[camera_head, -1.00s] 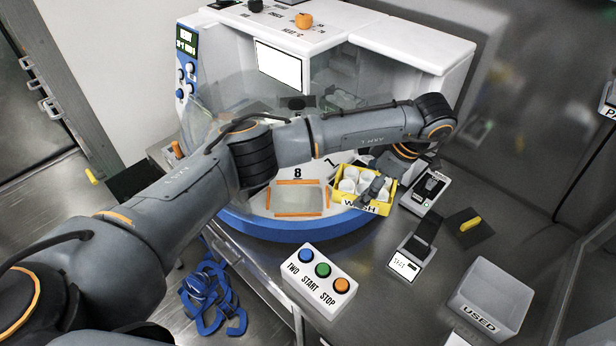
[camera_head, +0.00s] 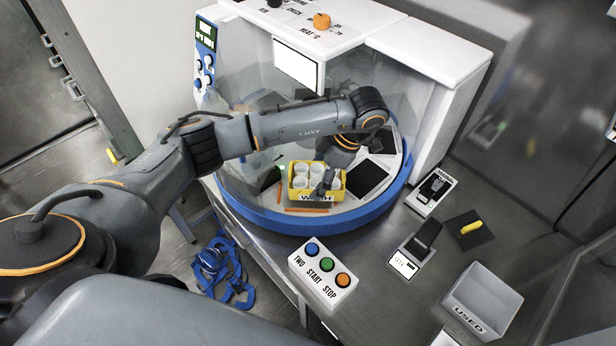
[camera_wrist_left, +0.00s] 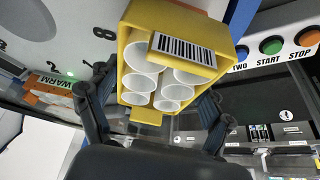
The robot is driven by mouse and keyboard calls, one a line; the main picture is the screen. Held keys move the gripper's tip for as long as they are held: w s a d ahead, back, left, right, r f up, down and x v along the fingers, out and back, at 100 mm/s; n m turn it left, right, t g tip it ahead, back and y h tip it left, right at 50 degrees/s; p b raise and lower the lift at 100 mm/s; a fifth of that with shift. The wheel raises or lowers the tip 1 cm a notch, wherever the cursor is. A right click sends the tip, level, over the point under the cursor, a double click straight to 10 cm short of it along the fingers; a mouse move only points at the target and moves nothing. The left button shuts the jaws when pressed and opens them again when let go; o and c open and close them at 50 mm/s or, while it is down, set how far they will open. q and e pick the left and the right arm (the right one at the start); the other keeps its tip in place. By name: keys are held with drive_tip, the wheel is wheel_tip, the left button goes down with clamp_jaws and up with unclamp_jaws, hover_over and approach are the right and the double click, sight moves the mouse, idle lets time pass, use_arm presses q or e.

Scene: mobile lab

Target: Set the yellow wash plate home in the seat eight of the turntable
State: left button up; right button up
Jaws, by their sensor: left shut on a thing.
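The yellow wash plate (camera_head: 299,194), a yellow rack holding several white cups, is over the front of the turntable (camera_head: 290,222), at the orange-marked seat. It also shows in the left wrist view (camera_wrist_left: 137,22). My left gripper (camera_head: 326,184) is shut on it, with a finger on either side in the left wrist view. An orange strip (camera_head: 306,210) of the seat shows just in front of the plate; the plate hides most of the seat. The number 8 (camera_wrist_left: 103,33) shows beside the plate in the left wrist view. I cannot tell whether the plate touches the seat. My right gripper is out of view.
A dark square pad (camera_head: 367,180) lies right of the plate on the turntable. A clear shield and white housing (camera_head: 440,90) stand behind. The button box (camera_head: 325,277) sits in front. A grey USED bin (camera_head: 483,298) and small devices stand on the right bench.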

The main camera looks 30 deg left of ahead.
sight(308, 185)
use_arm(q)
drive_tip(key=shift+s+a+r, duration=0.1)
drive_tip(key=shift+s+a, duration=0.25)
drive_tip(key=shift+a, duration=0.3)
drive_tip(key=shift+s+a+p, duration=0.25)
drive_tip(key=shift+a+p, duration=0.2)
drive_tip(key=shift+p, duration=0.05)
wheel_tip(308, 185, down, 4)
drive_tip(key=shift+w+d+r+p, duration=0.1)
drive_tip(key=shift+r+p, duration=0.15)
drive_tip(key=shift+p, duration=0.45)
drive_tip(key=shift+f, duration=0.1)
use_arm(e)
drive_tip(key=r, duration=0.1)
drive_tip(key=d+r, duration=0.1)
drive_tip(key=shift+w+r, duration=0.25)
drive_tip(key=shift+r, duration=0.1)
use_arm(q)
drive_tip(key=shift+f, duration=0.15)
drive_tip(key=o, duration=1.1)
drive_tip(key=shift+o, duration=0.2)
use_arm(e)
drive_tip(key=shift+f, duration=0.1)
